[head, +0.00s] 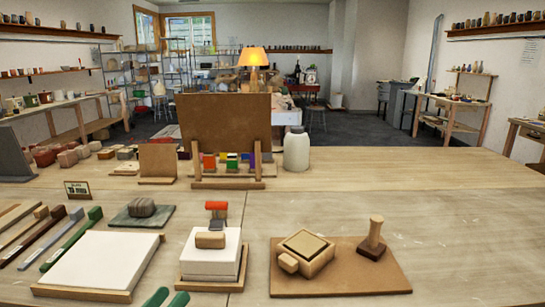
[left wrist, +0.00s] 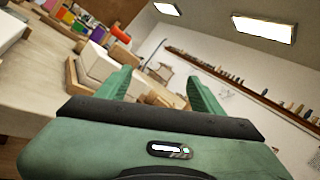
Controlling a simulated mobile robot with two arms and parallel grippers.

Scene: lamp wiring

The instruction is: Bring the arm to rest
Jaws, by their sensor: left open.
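My right gripper is in neither view. A lit lamp (head: 253,59) with an orange shade stands in the background, behind the upright brown board.
A white slab (head: 103,259) lies front left beside several tools. A brown board (head: 340,271) with wooden pieces lies to the right. The table's right side is clear.

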